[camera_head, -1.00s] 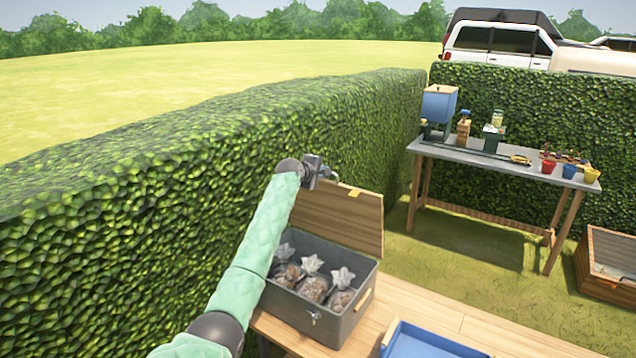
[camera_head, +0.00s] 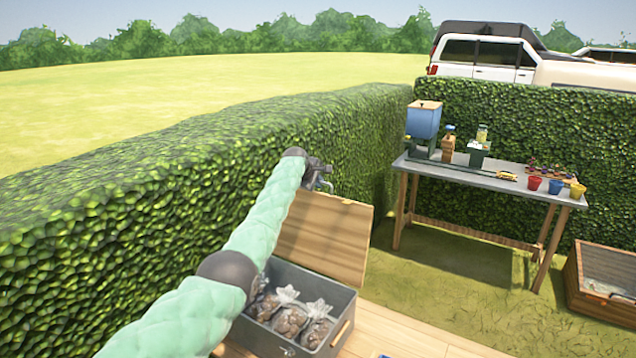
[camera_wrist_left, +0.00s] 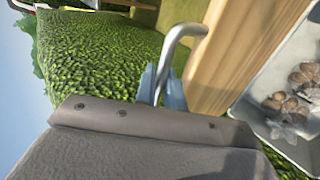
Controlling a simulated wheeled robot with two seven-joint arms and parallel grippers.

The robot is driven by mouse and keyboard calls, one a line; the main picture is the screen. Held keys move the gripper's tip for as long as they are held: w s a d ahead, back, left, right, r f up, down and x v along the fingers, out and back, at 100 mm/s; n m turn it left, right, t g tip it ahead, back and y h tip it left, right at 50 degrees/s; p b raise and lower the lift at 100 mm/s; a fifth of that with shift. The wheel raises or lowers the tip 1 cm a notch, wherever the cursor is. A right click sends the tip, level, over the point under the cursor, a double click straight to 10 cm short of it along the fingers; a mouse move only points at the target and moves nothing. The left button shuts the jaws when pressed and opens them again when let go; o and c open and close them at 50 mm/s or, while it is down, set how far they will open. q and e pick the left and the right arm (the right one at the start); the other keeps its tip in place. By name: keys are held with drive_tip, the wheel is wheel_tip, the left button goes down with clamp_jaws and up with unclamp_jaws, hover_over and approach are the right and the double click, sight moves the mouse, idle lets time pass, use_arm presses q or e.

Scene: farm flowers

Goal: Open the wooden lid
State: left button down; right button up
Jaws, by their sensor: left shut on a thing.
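The wooden lid (camera_head: 322,236) stands raised at the back of a grey box (camera_head: 340,318), showing its light wood face. My left gripper (camera_head: 324,180) is at the lid's upper left edge, in front of the hedge. In the left wrist view my left gripper (camera_wrist_left: 162,88) is shut on a bent metal hook (camera_wrist_left: 178,40). The box is open, with clear bags of brown contents (camera_head: 290,318) inside. My right gripper is not in view.
A tall hedge (camera_head: 130,235) runs close behind the lid and along my left arm. The wooden table (camera_head: 400,330) under the box shows bare planks at right. A grey worktable (camera_head: 480,172) with pots and tools stands farther back. A wooden crate (camera_head: 600,275) is at right.

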use_arm(q)
drive_tip(key=shift+f, duration=0.1)
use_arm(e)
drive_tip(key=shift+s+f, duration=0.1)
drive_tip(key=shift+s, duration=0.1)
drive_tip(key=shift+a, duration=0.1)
use_arm(q)
drive_tip(key=c, duration=1.6)
unclamp_jaws()
drive_tip(key=shift+w, duration=0.1)
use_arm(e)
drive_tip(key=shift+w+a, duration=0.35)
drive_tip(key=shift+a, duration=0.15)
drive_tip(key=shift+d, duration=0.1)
